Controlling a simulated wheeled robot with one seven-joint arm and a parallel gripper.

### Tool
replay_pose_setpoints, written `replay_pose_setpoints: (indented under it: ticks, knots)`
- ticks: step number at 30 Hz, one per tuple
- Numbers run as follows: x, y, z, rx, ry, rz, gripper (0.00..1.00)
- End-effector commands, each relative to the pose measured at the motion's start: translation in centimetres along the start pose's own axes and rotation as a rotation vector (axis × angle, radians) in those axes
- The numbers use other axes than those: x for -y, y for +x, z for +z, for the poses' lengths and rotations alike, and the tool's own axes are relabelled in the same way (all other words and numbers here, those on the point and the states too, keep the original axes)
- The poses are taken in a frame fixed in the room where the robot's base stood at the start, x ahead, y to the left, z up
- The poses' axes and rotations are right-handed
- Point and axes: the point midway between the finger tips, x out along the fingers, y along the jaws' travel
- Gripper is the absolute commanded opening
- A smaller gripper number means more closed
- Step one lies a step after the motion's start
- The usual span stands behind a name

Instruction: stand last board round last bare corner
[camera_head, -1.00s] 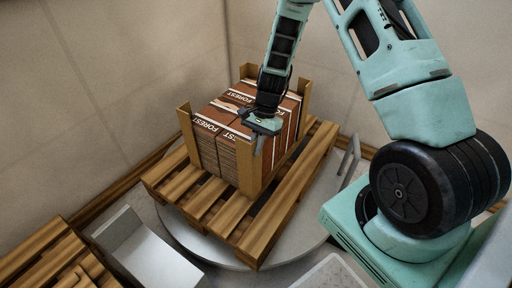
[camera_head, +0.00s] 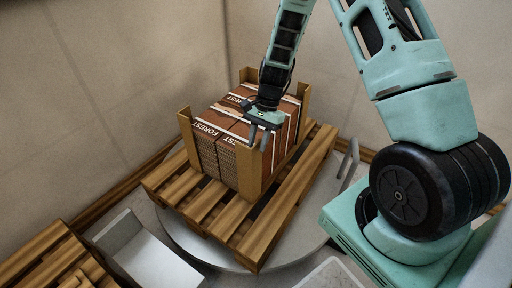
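A stack of brown printed cartons (camera_head: 225,121) stands on a wooden pallet (camera_head: 207,208). Upright tan corner boards stand at its left corner (camera_head: 185,125), front corner (camera_head: 249,172), right corner (camera_head: 304,100) and back corner (camera_head: 247,75). My gripper (camera_head: 260,139) is just above the top of the front board, over the stack's near edge. Its two fingers point down with a gap between them, and nothing shows held in them. The front board stands against the cartons; its far side is hidden.
The pallet rests on a round grey turntable (camera_head: 190,240). A grey metal bracket (camera_head: 350,160) rises at the right. A pale sloped panel (camera_head: 150,258) and another wooden pallet (camera_head: 45,262) are at lower left. Walls close in behind the stack.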

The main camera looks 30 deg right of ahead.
Motion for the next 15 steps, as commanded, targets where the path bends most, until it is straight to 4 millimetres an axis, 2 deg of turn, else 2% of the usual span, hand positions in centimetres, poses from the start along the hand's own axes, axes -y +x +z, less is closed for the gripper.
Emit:
replay_pose_setpoints:
  ticks: [1, 6, 10, 15]
  knots:
    - [0.1, -1.6, 0.1, -0.003, -0.001, -0.004, 0.28]
    - [0.0, -5.1, 0.1, -0.002, -0.001, -0.002, 0.28]
    - [0.1, -7.1, 0.0, -0.003, -0.002, -0.002, 0.28]
    - [0.1, -8.5, 0.2, -0.002, -0.005, 0.000, 0.28]
